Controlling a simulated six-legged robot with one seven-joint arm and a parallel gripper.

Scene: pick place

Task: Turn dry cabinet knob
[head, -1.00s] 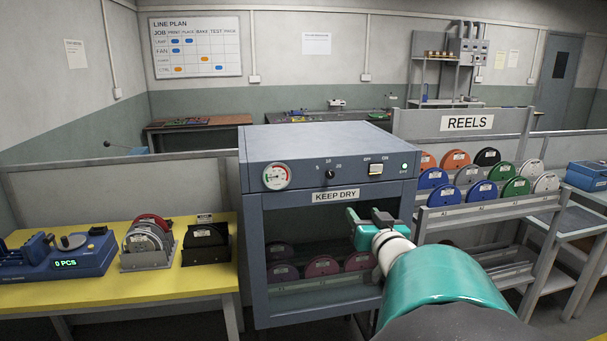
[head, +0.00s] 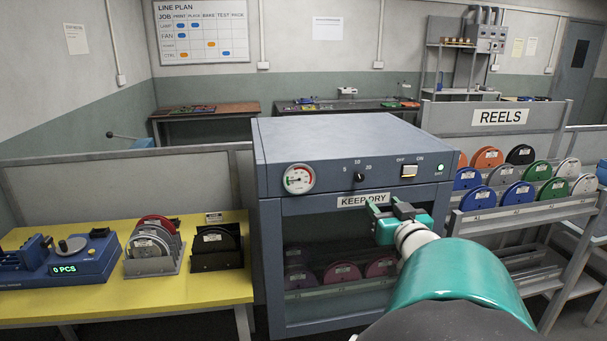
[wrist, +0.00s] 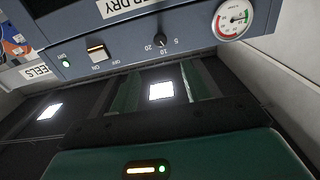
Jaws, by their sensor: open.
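The dry cabinet (head: 350,137) is a blue-grey box with a glass door and a "KEEP DRY" label (head: 362,200). Its small black knob (head: 359,176) sits on the front panel between the round gauge (head: 299,179) and the ON/OFF switch (head: 409,171). In the wrist view the knob (wrist: 160,40) shows upside down beside its numbered marks. My gripper (head: 385,208) is open and empty, in front of the cabinet just below the panel, lower and to the right of the knob. It appears apart from the knob. In the wrist view its two fingers (wrist: 160,92) reach up toward the panel.
A yellow table (head: 190,273) at left holds a blue counter device (head: 70,262) and reel holders. A rack of colored reels (head: 515,180) stands to the right. Reels lie behind the cabinet's glass door. A green light (head: 440,168) is lit on the panel.

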